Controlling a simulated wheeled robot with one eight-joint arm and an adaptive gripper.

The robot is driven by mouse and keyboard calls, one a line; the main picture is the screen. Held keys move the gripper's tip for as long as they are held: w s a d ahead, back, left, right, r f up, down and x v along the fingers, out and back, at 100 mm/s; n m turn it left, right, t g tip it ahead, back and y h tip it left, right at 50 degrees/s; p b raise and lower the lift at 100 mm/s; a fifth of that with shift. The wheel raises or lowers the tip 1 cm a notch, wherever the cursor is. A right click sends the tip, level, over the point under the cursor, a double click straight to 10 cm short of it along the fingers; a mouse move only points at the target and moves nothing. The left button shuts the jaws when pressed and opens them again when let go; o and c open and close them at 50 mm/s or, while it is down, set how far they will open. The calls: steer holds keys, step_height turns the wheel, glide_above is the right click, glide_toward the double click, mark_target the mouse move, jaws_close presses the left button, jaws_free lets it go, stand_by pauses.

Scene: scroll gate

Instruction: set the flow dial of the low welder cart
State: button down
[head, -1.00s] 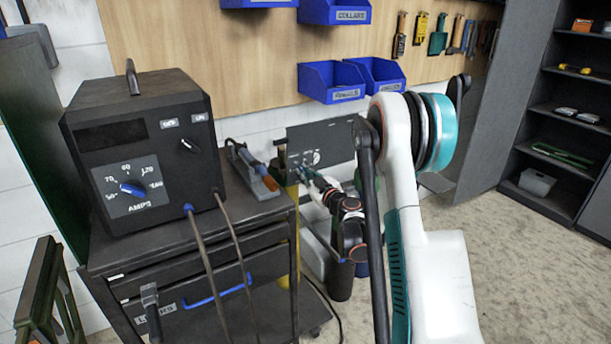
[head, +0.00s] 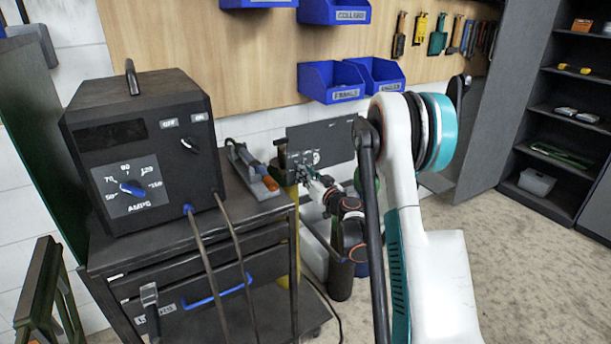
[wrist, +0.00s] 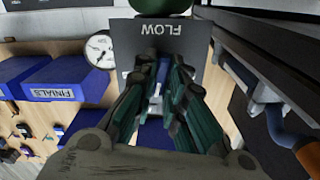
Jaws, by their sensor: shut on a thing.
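The flow panel (head: 335,143), a dark plate, stands beyond the welder cart (head: 205,225) in the head view. In the wrist view the panel (wrist: 195,42) reads FLOW upside down. My gripper (head: 300,167) is at the panel's left part. In the wrist view my gripper (wrist: 161,72) has its green-and-dark fingers closed together just below the FLOW label, shut on the flow dial. The fingers hide most of the dial, so its setting cannot be read. A round white gauge (wrist: 100,50) with a needle is beside the panel.
The welder box (head: 140,150) with its AMPS knob (head: 131,188) stands on the cart. A tool with an orange end (head: 255,172) lies near my gripper. Blue bins (head: 332,82) hang above. Open floor lies right.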

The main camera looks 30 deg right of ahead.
steer(key=shift+m, duration=1.1)
steer(key=c, duration=1.7)
jaws_free()
steer(key=shift+o, duration=0.2)
steer(key=shift+s, duration=0.1)
steer(key=s, duration=0.7)
steer(key=shift+s+d, duration=0.15)
steer(key=shift+s, duration=0.05)
